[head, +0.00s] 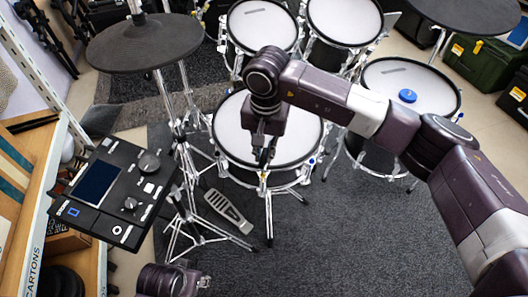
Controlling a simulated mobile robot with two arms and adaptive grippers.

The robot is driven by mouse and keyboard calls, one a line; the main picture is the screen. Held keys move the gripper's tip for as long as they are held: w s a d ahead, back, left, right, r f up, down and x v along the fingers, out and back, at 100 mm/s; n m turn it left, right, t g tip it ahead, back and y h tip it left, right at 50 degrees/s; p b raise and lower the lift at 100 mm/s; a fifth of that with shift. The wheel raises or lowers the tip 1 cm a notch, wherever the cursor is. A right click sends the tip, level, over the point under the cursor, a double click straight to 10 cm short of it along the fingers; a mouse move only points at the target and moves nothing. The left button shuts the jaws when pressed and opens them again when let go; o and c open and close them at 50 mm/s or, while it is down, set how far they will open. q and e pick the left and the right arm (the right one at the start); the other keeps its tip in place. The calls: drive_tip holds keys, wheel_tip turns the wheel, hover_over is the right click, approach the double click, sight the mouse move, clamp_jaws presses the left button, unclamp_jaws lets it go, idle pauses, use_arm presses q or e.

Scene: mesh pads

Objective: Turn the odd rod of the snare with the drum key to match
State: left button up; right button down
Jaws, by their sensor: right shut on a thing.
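The snare (300,130), a drum with a white mesh head and black rim, stands in the middle of the head view. Chrome rods and lugs sit around its rim; which one is odd is too small to tell. My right gripper (263,155) points down over the front part of the snare head, near its front rim. It is shut on a small, dark, thin thing, apparently the drum key, mostly hidden by the fingers. My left gripper (175,281) is at the bottom edge, partly cut off, away from the drums; its fingers do not show clearly.
Two toms (262,25) stand behind the snare. A floor tom (385,80) with a blue round thing (407,96) stands right. A black cymbal pad (145,45), a drum module (112,190) and a pedal (228,211) are left. Carpet in front is clear.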

sight(263, 174)
drive_tip(key=shift+f+b, duration=0.4)
drive_tip(key=shift+f, duration=0.1)
drive_tip(key=shift+f+b, duration=0.45)
drive_tip(key=shift+b, duration=0.05)
drive_tip(key=shift+w+f+b, duration=0.1)
drive_tip(key=shift+f+b, duration=0.2)
drive_tip(key=shift+b, duration=0.05)
use_arm(q)
wheel_tip(263, 174, up, 9)
drive_tip(key=shift+s+t, duration=0.3)
drive_tip(key=shift+s, duration=0.05)
drive_tip(key=shift+s+a, duration=0.1)
drive_tip(key=shift+a, duration=0.05)
drive_tip(key=shift+s+r, duration=0.1)
drive_tip(key=shift+r, duration=0.1)
